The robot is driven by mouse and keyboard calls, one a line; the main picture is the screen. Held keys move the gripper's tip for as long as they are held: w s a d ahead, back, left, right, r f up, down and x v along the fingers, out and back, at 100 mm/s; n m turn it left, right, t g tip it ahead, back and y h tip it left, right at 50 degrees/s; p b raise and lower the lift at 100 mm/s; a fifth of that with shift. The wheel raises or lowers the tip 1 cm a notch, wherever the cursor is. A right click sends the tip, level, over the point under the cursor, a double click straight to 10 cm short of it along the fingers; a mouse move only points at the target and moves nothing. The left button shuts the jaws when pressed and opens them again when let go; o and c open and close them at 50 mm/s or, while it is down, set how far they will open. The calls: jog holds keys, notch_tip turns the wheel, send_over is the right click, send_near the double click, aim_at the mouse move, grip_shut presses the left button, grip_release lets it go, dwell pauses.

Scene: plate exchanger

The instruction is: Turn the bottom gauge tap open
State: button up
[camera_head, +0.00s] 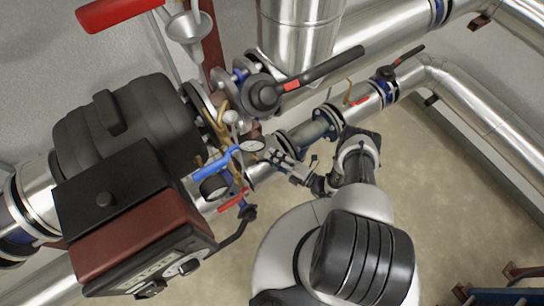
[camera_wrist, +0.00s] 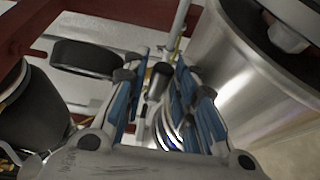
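Beside the pump are small gauge fittings in the head view: a white-faced gauge (camera_head: 251,146) and a darker gauge (camera_head: 214,187). A blue lever (camera_head: 216,163) lies between them, and a red lever (camera_head: 233,200) sits lower down. I cannot tell for sure which lever belongs to the bottom gauge tap. My gripper (camera_head: 272,156) is just right of the white-faced gauge. In the wrist view its blue-padded fingers (camera_wrist: 157,85) are apart. A small dark-capped cylindrical part (camera_wrist: 159,80) shows in the gap, and no contact with it is clear.
A large black-handled valve (camera_head: 310,75) stands above my gripper. A red-brown control box (camera_head: 145,235) is at lower left. Metal pipes (camera_head: 480,105) run along the right. In the wrist view a big shiny cylinder (camera_wrist: 255,85) is close on the right. Open floor (camera_head: 440,190) lies at right.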

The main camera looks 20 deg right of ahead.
jog(key=shift+w+a, duration=0.3)
grip_shut()
dwell(0.6)
